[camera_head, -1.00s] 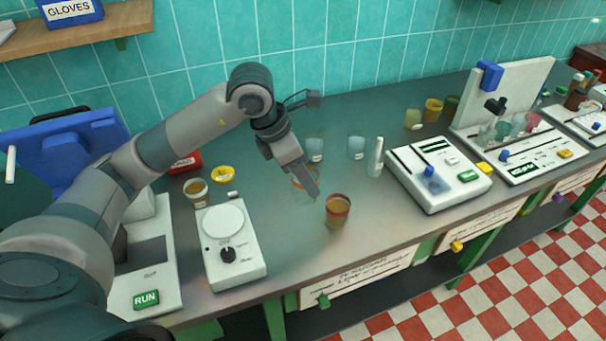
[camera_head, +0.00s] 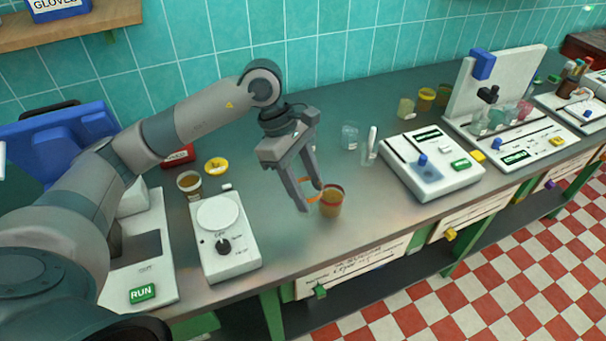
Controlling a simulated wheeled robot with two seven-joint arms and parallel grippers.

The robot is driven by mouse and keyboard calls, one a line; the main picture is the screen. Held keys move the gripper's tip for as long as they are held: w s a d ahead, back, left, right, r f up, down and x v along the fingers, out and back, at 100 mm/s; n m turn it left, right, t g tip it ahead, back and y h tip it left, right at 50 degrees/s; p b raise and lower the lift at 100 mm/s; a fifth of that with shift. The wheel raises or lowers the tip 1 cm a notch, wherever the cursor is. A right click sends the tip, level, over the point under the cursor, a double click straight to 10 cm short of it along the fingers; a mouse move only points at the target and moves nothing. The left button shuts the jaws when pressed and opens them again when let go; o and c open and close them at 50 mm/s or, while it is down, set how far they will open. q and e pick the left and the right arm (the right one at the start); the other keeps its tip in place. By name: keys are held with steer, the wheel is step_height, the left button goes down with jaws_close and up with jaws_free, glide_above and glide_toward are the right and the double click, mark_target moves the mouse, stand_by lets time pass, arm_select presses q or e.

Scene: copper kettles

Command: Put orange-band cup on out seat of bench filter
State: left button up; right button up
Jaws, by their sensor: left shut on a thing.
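My left gripper (camera_head: 312,202) is over the middle of the bench, fingers pointing down, shut on a clear cup with an orange band (camera_head: 313,198). Only bits of the orange band show between and beside the fingers; the clear wall is hard to see. I cannot tell whether the cup is lifted off the bench top. A red-banded cup with amber contents (camera_head: 331,204) stands just right of it, close or touching in the picture. A white machine with a tall upright panel (camera_head: 505,85) and small cups stands at the right; I cannot read whether it is the bench filter. My right gripper is not in view.
A white device with a blue knob (camera_head: 432,170) stands right of centre, with a clear cup (camera_head: 350,137) and a pale upright tube (camera_head: 371,145) to its left. A scale (camera_head: 226,245) stands left. Yellowish cups (camera_head: 427,98) stand behind. The bench front edge is near.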

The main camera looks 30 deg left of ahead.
arm_select(q)
steer(key=m, duration=0.2)
steer(key=s+d+m+g, duration=0.1)
steer(key=m, duration=0.1)
steer(key=s+m+g, duration=0.1)
steer(key=m, duration=0.1)
steer(key=shift+d+f+y, duration=0.15)
steer(key=shift+f+y, duration=0.2)
steer(key=shift+y, duration=0.05)
steer(key=s+m+y, duration=0.1)
steer(key=m, duration=0.3)
steer(key=s+m+g+y, duration=0.1)
steer(key=m, duration=0.2)
steer(key=s+m+g+y, duration=0.1)
steer(key=m, duration=0.3)
steer(key=shift+s+d+f+m+y, duration=0.1)
steer(key=shift+f+m+y, duration=0.05)
steer(key=shift+m+y, duration=0.2)
